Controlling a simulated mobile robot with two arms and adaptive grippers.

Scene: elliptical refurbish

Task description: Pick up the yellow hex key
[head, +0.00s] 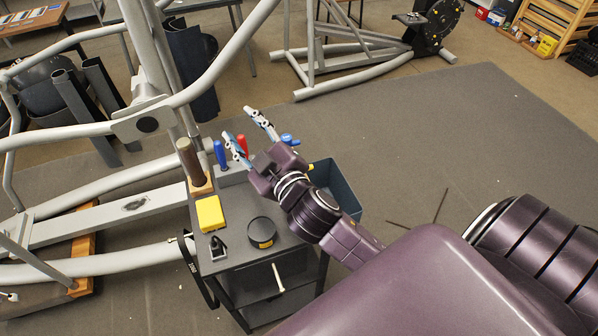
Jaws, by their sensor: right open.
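I cannot clearly make out a hex key shape. A small yellow bit (311,166) shows beside my right gripper, near the dark blue bin, mostly hidden by the gripper and too small to identify. A bright yellow block (211,213) lies on the left side of the dark tool cart (232,256). My right gripper (241,124) is open, its two fingers spread and pointing up-left over the cart's far edge. My left gripper is not in view.
The cart also holds a wooden-handled tool (189,160), a blue handle (220,154), a red handle (242,145) and a round black tin (262,232). A blue bin (340,185) hangs at its right. Grey exercise-machine frames (100,208) stand left. Floor is open right.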

